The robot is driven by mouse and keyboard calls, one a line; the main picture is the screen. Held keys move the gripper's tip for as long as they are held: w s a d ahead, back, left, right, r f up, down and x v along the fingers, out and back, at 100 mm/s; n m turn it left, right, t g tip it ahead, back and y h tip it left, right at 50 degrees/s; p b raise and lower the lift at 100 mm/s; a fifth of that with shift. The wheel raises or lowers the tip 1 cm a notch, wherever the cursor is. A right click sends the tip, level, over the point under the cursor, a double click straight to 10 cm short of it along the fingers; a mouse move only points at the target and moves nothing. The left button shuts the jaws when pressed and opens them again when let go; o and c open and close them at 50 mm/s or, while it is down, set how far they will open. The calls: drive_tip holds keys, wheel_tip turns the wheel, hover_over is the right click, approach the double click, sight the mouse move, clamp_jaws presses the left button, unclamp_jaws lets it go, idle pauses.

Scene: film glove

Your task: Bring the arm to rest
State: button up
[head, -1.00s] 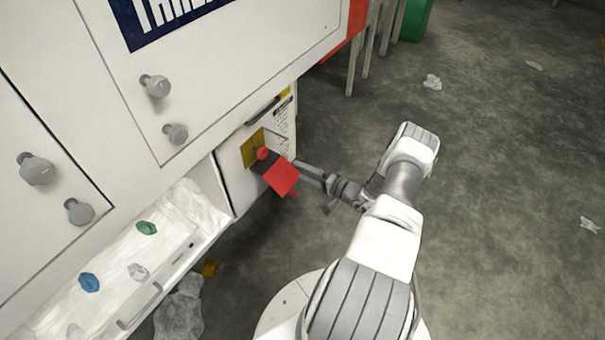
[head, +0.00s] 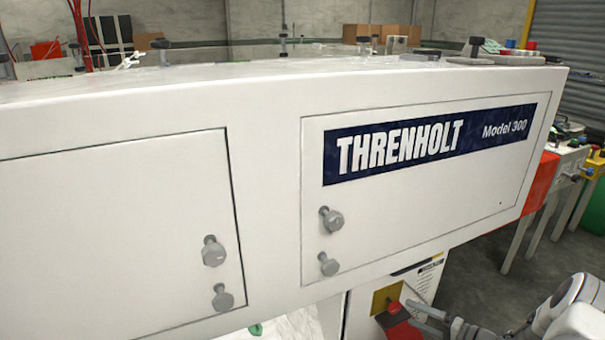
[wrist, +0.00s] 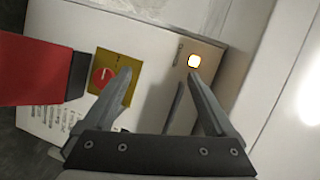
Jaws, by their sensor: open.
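My gripper (wrist: 158,85) is open and empty in the wrist view, its two fingers spread in front of a white machine panel. That panel carries a yellow plate (wrist: 124,87) with a red round knob (wrist: 103,78), partly behind the left finger. A lit, orange-rimmed button (wrist: 194,61) shows near the right fingertip. A red block with a dark end (wrist: 28,70) is at the left edge. In the head view the yellow plate (head: 386,296) and a red part (head: 400,322) show at the bottom. My arm (head: 570,310) is at the lower right, mostly cut off.
The white Threnholt machine (head: 270,95) fills most of the head view, with grey knobs (head: 331,219) standing out from its doors. A workbench (head: 565,165) stands at the right. Grey floor (head: 490,270) shows between the machine and my arm.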

drive_tip(key=s+a+r+n+g+h, duration=0.1)
drive_tip(key=s+a+r+n+g, duration=0.3)
drive_tip(key=a+r, duration=0.6)
drive_tip(key=s+a+r+n+g+h, duration=0.15)
drive_tip(key=s+a+r+g, duration=0.35)
drive_tip(key=r, duration=0.8)
drive_tip(key=s+a+r+n+t+h, duration=0.1)
drive_tip(key=s+r+h, duration=0.3)
drive_tip(key=s, duration=0.6)
drive_tip(key=s+a+r+t+h, duration=0.2)
drive_tip(key=s+r+h, duration=0.2)
drive_tip(key=s+r, duration=0.5)
drive_tip(key=shift+s+r+n, duration=0.25)
drive_tip(key=shift+s+n, duration=0.1)
drive_tip(key=shift+s, duration=0.2)
